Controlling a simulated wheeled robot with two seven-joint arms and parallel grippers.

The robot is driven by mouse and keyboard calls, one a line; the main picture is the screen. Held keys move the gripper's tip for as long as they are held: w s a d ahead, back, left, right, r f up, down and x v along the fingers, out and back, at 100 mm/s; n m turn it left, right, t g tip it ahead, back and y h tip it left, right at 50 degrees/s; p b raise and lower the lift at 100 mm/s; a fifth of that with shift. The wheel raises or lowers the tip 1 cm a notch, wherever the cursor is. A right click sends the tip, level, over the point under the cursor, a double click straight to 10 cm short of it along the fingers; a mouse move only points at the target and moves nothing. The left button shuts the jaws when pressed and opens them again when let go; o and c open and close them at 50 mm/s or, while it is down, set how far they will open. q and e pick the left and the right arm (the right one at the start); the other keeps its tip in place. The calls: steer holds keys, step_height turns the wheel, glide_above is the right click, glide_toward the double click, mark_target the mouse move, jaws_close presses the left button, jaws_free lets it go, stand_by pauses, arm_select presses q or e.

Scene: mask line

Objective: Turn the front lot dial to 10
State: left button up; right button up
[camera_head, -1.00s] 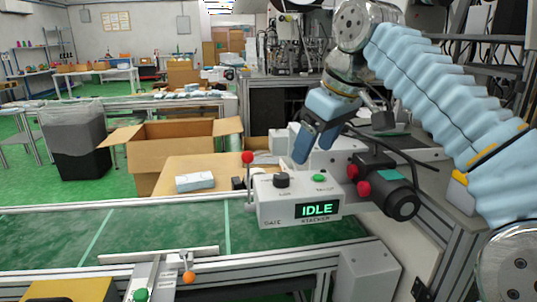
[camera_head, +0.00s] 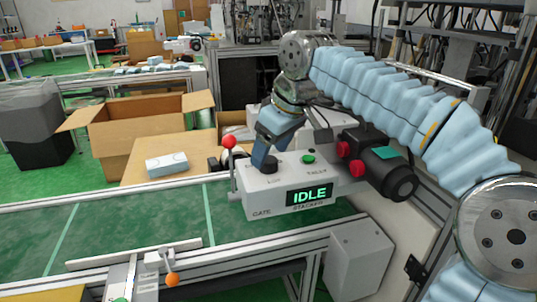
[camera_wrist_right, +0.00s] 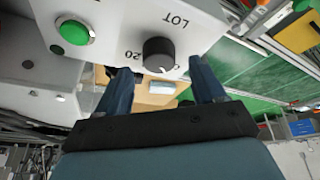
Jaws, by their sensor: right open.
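The front lot dial (camera_head: 269,167) is a black round knob on top of the white stacker box (camera_head: 262,197). The box's screen (camera_head: 310,195) reads IDLE in green. My right gripper (camera_head: 260,158) is just above and beside the dial, fingers pointing down. In the right wrist view the dial (camera_wrist_right: 158,54) shows in front of the gap between the open fingers (camera_wrist_right: 162,68), with nothing gripped. A "20" mark and the word LOT are printed near the dial; its other marks are partly hidden. My left gripper is not in view.
A green button (camera_head: 308,159) sits right of the dial, and a red-ball lever (camera_head: 229,142) stands at the box's left. A green conveyor (camera_head: 130,232) runs below. An open carton (camera_head: 140,125) stands behind.

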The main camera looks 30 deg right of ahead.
steer(key=shift+x, duration=1.1)
steer(key=shift+c, duration=0.2)
steer(key=c, duration=1)
